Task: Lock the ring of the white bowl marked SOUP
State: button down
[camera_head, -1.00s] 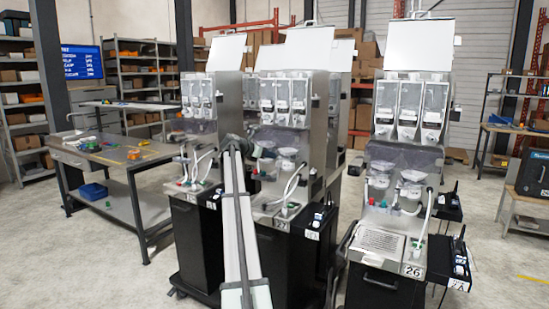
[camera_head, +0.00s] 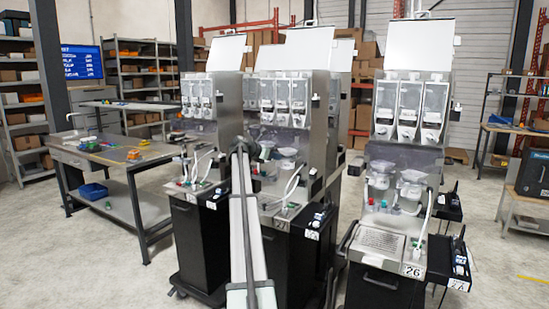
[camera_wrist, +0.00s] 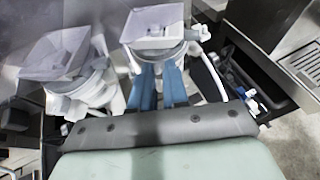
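In the wrist view a clear square-topped hopper with a white round bowl and ring (camera_wrist: 156,47) is at the top centre. My gripper's two blue fingers (camera_wrist: 160,78) reach up to its underside, one left and one right, with a narrow gap between. Whether they touch the ring is hidden by the bowl. A second white bowl (camera_wrist: 82,82) is at the left, tilted in the picture. No SOUP marking is legible. In the head view my arm reaches to the middle dispenser, where one white bowl (camera_head: 289,162) shows; my fingers are hidden there.
A white hose (camera_wrist: 214,78) runs just right of the fingers in the wrist view. A workbench (camera_head: 110,155) stands at the left.

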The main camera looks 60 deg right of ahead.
jog(key=shift+s+a, duration=0.15)
jog(key=shift+s, duration=0.35)
dwell(0.8)
jog(key=shift+s+a, duration=0.1)
jog(key=shift+s, duration=1.55)
jog(key=c, duration=1.4)
grip_release()
jog(key=shift+w, duration=0.15)
jog(key=v, duration=1.3)
jog(key=shift+w+a+r, duration=0.15)
jog(key=shift+a+r, duration=0.05)
jog(key=shift+a, duration=0.1)
